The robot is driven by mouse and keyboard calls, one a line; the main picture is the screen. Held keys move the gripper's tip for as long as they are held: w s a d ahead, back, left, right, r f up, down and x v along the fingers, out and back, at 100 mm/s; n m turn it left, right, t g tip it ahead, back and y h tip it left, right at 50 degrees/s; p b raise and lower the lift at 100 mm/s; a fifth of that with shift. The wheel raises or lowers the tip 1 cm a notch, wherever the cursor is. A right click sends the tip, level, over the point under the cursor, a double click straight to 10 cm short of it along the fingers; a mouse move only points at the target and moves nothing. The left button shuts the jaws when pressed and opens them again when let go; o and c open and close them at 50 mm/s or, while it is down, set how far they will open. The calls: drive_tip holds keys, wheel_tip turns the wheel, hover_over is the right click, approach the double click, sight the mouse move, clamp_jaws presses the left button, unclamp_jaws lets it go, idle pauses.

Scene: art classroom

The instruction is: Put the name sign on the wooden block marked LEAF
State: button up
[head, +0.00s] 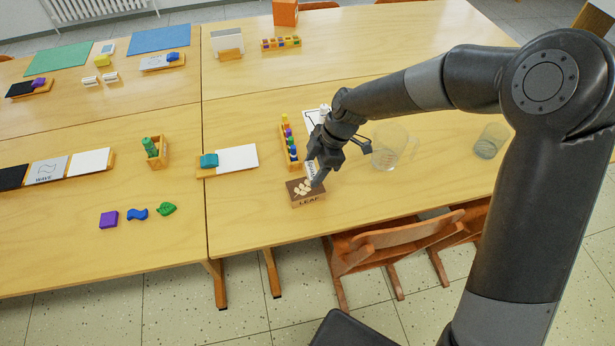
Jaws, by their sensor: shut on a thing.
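The wooden block marked LEAF (308,202) sits near the front edge of the right-hand table. It is dark brown, with a pale leaf shape on its top and the word LEAF on its front. My gripper (317,174) is just above and behind the block's right side, pointing down. It is shut on the name sign (310,168), a small white piece with dark lettering, seen at a steep angle beside the fingers. The lettering is too small to read. The fingers partly hide the sign and the block's right part. I cannot tell whether the sign touches the block.
A rack of coloured pieces (289,143) stands close behind the block. Clear glass vessels (391,152) stand to the right. A white card on a holder (237,158) lies to the left. Purple, blue and green pieces (137,214) lie farther left. A chair (385,245) stands at the front edge.

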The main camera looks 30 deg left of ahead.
sight(308, 186)
drive_tip(key=shift+s+a+f, duration=0.25)
drive_tip(key=shift+a+f, duration=0.4)
drive_tip(key=shift+a, duration=0.2)
drive_tip(key=shift+f, duration=1.9)
drive_tip(key=shift+f, duration=0.15)
drive_tip(key=o, duration=1)
drive_tip(key=shift+c, duration=0.2)
drive_tip(key=v, duration=1.2)
drive_tip(key=shift+r, duration=0.2)
